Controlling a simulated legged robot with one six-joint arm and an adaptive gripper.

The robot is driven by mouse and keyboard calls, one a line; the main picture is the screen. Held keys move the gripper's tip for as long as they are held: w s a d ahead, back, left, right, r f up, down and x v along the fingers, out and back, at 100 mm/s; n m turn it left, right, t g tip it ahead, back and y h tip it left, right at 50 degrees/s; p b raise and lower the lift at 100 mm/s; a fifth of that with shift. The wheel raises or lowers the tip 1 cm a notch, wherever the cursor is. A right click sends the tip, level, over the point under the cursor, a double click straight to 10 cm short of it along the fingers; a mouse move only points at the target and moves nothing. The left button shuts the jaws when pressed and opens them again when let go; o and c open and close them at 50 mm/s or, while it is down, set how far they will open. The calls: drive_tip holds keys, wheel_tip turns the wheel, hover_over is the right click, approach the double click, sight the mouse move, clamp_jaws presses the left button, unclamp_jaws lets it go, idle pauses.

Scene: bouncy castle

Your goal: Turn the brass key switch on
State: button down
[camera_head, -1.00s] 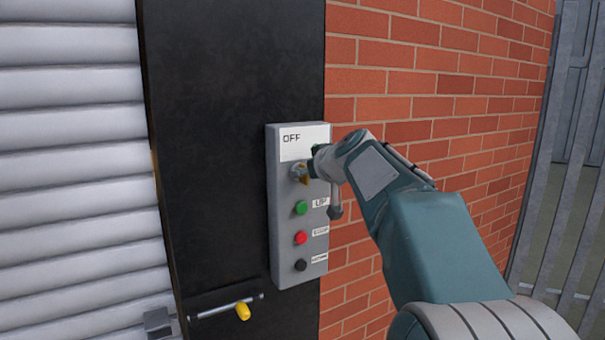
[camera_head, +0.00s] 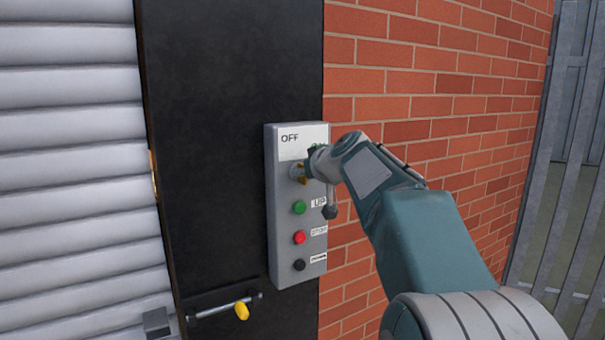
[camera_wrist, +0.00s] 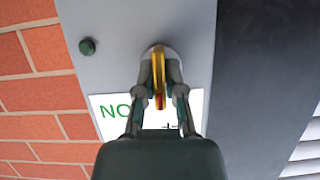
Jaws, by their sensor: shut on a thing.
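The brass key switch (camera_head: 299,173) sits near the top of a grey control box, below a white label reading OFF. In the wrist view the yellow brass key (camera_wrist: 158,75) stands out from a round metal collar (camera_wrist: 160,55), between my two fingers. My gripper (camera_wrist: 160,95) is shut on the key, one finger on each side. In the head view my gripper (camera_head: 306,172) reaches the switch from the right and partly hides it. Green lettering, partly covered by my gripper, shows on the white label (camera_wrist: 110,108) in the wrist view.
The control box (camera_head: 272,225) also carries a green button (camera_head: 299,207), a red button (camera_head: 299,237) and a black button (camera_head: 299,265). A brick wall (camera_head: 430,90) is right; a grey shutter (camera_head: 70,150) is left.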

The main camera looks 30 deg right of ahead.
drive_tip(key=m+y, duration=0.1)
drive_tip(key=m, duration=0.1)
drive_tip(key=shift+d+m+y, duration=0.15)
drive_tip(key=shift+m+y, duration=0.25)
drive_tip(key=m+y, duration=0.2)
drive_tip(key=m, duration=0.1)
drive_tip(key=shift+f+t, duration=0.15)
drive_tip(key=shift+t, duration=0.15)
drive_tip(key=m+y, duration=0.1)
drive_tip(key=m, duration=0.1)
drive_tip(key=m+t+y, duration=0.1)
drive_tip(key=m, duration=0.1)
drive_tip(key=m+t, duration=0.1)
drive_tip(key=m, duration=0.2)
drive_tip(key=shift+d+f+y, duration=0.15)
drive_tip(key=shift+f+y, duration=0.1)
drive_tip(key=shift+y, duration=0.15)
drive_tip(key=shift+m, duration=0.4)
drive_tip(key=c, duration=0.7)
unclamp_jaws()
drive_tip(key=shift+f, duration=0.1)
drive_tip(key=shift+c, duration=0.2)
